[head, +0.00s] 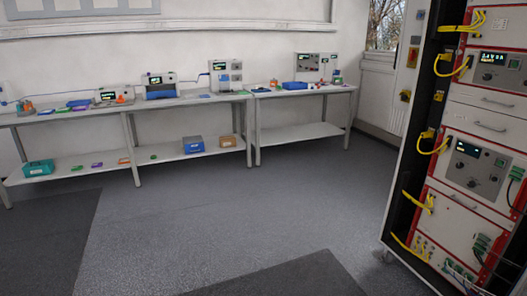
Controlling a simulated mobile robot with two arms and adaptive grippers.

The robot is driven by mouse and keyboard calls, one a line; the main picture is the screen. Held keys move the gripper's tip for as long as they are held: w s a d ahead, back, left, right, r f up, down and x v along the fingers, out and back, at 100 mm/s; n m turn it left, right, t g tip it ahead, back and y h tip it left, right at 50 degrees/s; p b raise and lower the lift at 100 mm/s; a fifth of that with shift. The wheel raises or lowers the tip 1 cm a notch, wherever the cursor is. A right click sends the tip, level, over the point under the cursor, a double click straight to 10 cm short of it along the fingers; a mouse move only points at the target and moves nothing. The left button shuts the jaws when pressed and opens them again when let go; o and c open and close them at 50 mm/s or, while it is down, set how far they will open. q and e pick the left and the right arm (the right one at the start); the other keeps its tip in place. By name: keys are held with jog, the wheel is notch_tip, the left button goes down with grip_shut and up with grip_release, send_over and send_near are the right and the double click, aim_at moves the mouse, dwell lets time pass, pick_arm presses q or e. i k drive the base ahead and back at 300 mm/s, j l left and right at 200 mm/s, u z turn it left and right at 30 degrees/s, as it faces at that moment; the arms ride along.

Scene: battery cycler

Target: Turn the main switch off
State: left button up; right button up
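A tall cycler rack (485,128) stands at the right, with its right part cut off by the picture edge. On the light panel along the rack's left side is a small yellow plate with a dark centre (405,96), which looks like a rotary main switch. It is too small to tell its position. Neither of my grippers shows in the head view, so nothing is seen touching the rack.
Yellow cables (441,147) loop out from the rack's front units. Two long benches (190,101) with instruments and small boxes line the back wall. A window (385,24) is behind the rack. The grey floor (230,225) between benches and rack is clear, with darker mats.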

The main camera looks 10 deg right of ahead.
aim_at(413, 55)
jog(key=i+z, duration=0.15)
jog(key=i, duration=0.4)
jog(key=i+j+z, duration=0.2)
jog(key=i, duration=0.35)
